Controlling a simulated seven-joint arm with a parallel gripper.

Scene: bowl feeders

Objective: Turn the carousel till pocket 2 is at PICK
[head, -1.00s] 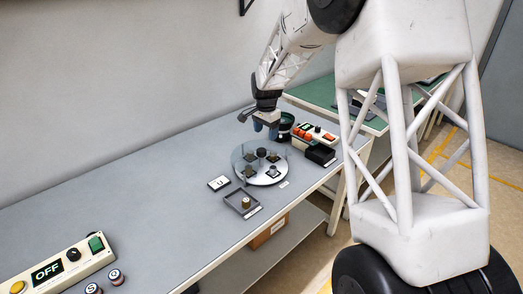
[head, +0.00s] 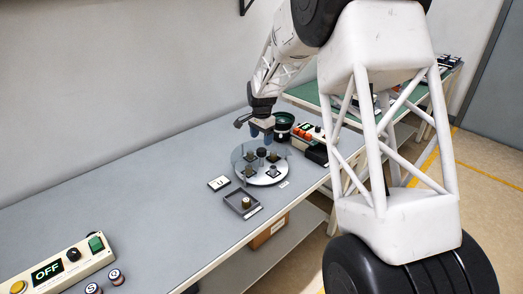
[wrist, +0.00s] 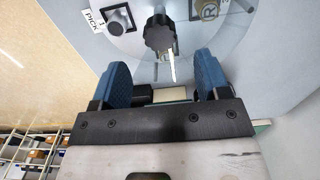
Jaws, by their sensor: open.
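The carousel (head: 262,180) is a round pale disc on the bench, with several square dark pockets and a black centre knob (head: 262,152). In the wrist view the ridged knob (wrist: 158,33) carries a pale bar pointing toward my gripper. A white PICK label (wrist: 93,21) lies at the disc's edge, beside a pocket (wrist: 118,20) with a dark round part; a "1" seems marked there. Another pocket (wrist: 207,9) shows an "R" part at top right, its number cut off. My gripper (wrist: 164,70) is open, with blue fingers apart and nothing gripped, just short of the knob.
A grey square tray (head: 243,203) holding a small part and a white "U" card (head: 219,183) lie in front of the carousel. A control box reads OFF (head: 47,272) at front left.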

